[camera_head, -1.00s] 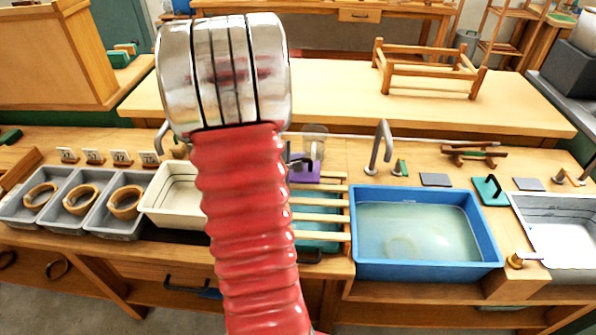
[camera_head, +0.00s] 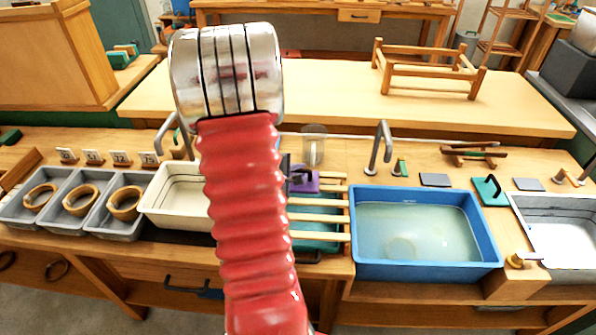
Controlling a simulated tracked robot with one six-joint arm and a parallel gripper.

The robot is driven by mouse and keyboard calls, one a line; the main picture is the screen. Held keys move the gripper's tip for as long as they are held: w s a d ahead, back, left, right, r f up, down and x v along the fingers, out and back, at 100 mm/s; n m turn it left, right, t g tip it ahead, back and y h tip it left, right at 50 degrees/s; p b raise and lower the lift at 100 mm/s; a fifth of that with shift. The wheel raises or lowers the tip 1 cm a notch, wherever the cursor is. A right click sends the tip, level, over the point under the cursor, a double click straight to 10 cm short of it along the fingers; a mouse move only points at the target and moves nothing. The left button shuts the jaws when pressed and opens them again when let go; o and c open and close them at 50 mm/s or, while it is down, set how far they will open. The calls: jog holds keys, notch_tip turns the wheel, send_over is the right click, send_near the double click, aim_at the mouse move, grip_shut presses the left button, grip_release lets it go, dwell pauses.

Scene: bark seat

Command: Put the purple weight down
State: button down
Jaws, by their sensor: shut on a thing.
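The purple weight (camera_head: 309,183) shows just right of my red arm, with a dark handle on top. It is at the back left of the wooden slats (camera_head: 318,217), which lie across a teal tub (camera_head: 318,236). I cannot tell whether its underside touches anything. My gripper (camera_head: 287,170) is mostly hidden behind my arm; only a dark part shows at the weight's handle, and it is shut on the weight. My arm also hides the weight's left side.
A cream tub (camera_head: 178,195) stands left of my arm, and grey trays with wooden rings (camera_head: 81,200) stand further left. A blue basin (camera_head: 425,265) of water is right of the slats. A clear jar (camera_head: 314,146) and a metal tap (camera_head: 379,150) stand behind.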

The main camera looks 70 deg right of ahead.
jog(key=c, duration=1.8)
grip_release()
jog(key=shift+a, duration=0.1)
jog(key=v, duration=1.1)
jog(key=shift+a+r, duration=0.25)
jog(key=shift+a, duration=0.1)
jog(key=shift+w, duration=0.1)
